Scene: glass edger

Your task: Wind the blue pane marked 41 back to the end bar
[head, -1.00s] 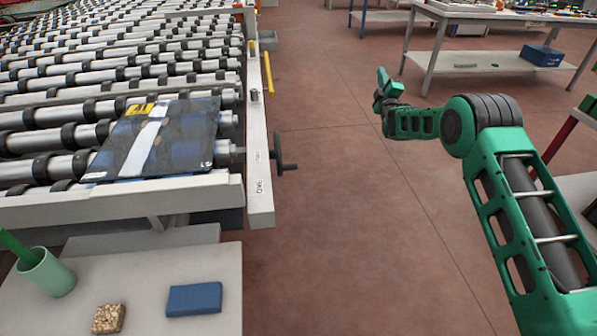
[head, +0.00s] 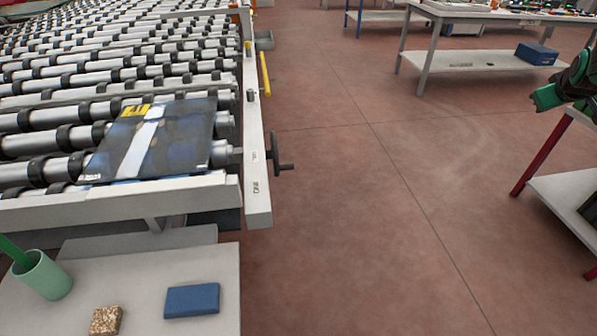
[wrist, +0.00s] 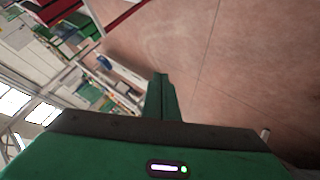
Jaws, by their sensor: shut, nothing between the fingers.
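A dark blue pane (head: 185,140) with a white strip and a yellow label lies on the rollers (head: 60,138) at the near end of the conveyor. The label's number is too small to read. The pane's near edge lies close to the pale end bar (head: 120,201). A dark handwheel with a crank handle (head: 280,153) sticks out from the conveyor's right side rail (head: 253,120). My gripper (head: 545,97) is at the far right of the head view, well away from the handwheel. In the wrist view its fingers (wrist: 160,92) are shut and empty, over bare floor.
A grey table (head: 120,285) in front holds a green cup (head: 43,277), a blue block (head: 192,300) and a speckled block (head: 105,321). A red-legged table (head: 570,195) stands at the right. A workbench (head: 480,70) stands at the back. The reddish floor between is clear.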

